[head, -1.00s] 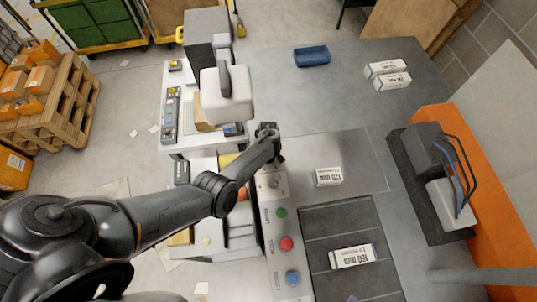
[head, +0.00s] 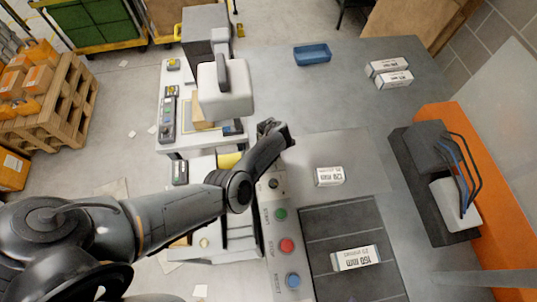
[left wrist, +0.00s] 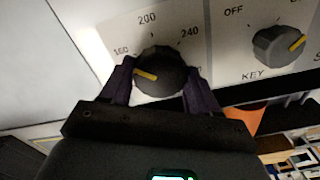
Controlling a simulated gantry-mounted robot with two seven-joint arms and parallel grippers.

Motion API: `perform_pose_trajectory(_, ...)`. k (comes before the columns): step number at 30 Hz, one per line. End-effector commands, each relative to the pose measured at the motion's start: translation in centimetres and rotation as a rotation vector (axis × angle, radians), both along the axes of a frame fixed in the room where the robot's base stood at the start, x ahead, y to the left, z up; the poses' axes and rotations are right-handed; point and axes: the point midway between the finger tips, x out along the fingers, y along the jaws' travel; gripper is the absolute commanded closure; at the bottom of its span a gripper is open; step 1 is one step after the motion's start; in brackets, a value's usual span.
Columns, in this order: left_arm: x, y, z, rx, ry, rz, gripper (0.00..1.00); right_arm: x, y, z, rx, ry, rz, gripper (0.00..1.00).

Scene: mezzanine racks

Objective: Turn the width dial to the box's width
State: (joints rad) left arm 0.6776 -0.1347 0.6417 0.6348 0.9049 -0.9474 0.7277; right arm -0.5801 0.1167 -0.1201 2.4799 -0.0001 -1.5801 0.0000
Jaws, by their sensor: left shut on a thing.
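The width dial (left wrist: 160,72) is a round black knob with a yellow pointer, on a pale panel. In the left wrist view its scale shows 160, 200 and 240. My left gripper (left wrist: 160,85) is shut on the dial, one dark finger on each side. In the head view the left gripper (head: 273,132) is at the far end of the control panel, and the dial is hidden. A white box (head: 356,258) lies on the dark conveyor; its label seems to read 160 mm. My right gripper is out of view.
A KEY switch (left wrist: 278,45) sits right of the dial. Green (head: 281,214), red (head: 287,246) and blue (head: 292,280) buttons line the panel. Another white box (head: 330,176), seemingly marked 120 mm, lies beyond the conveyor. A blue tray (head: 312,55) stands at the back.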

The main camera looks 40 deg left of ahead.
Motion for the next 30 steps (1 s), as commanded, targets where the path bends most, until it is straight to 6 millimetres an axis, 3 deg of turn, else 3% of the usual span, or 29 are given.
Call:
perform_pose_trajectory(10,0.0,0.08,-0.06,0.0,-0.001,0.162,0.7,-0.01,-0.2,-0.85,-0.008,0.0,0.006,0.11)
perform_pose_trajectory(27,-0.05,0.1,-0.02,0.001,0.0,0.193,0.7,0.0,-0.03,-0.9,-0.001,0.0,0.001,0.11)
perform_pose_trajectory(28,-0.04,0.1,-0.02,0.001,0.0,0.193,0.36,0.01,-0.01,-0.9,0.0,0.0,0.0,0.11)
perform_pose_trajectory(30,-0.03,0.1,-0.01,0.001,0.0,0.193,0.25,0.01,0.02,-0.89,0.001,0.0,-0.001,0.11)
